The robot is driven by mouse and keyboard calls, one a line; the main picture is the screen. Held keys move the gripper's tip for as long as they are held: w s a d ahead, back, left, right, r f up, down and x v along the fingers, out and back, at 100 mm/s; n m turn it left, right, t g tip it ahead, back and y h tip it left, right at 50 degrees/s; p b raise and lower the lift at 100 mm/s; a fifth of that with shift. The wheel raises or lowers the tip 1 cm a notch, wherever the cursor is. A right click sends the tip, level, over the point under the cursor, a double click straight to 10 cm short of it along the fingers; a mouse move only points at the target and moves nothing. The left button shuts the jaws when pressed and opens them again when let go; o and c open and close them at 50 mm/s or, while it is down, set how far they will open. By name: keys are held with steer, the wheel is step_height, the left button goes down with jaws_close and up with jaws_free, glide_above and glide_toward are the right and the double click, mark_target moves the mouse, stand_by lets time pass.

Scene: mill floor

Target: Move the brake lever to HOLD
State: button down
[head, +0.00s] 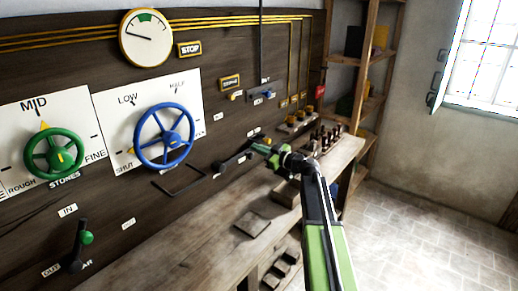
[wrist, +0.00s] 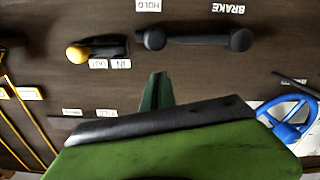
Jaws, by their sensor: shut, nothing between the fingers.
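The brake lever (head: 235,160) is a black bar on the dark wooden panel, right of the blue wheel in the head view. In the wrist view, where the lettering is upside down, the lever (wrist: 197,40) lies level with a round black knob at each end. The BRAKE label (wrist: 228,9) is above its right end and the HOLD label (wrist: 148,5) above its left end. My gripper (head: 260,148) is near the lever's right end in the head view. In the wrist view its shut, empty fingers (wrist: 160,77) show below the lever's left end, apart from it in the picture.
A yellow-knobbed slide (wrist: 77,52) sits left of the lever in the wrist view. The blue wheel (head: 164,137), green wheel (head: 53,153) and green-knobbed lever (head: 80,245) are on the panel. A wooden bench (head: 190,245) runs below, with small objects on it. Floor at right is clear.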

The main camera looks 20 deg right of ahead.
steer(key=b+v, duration=0.1)
steer(key=v, duration=0.9)
steer(key=shift+s+d+r, duration=0.15)
steer(key=shift+d+r, duration=0.15)
steer(key=shift+r, duration=0.15)
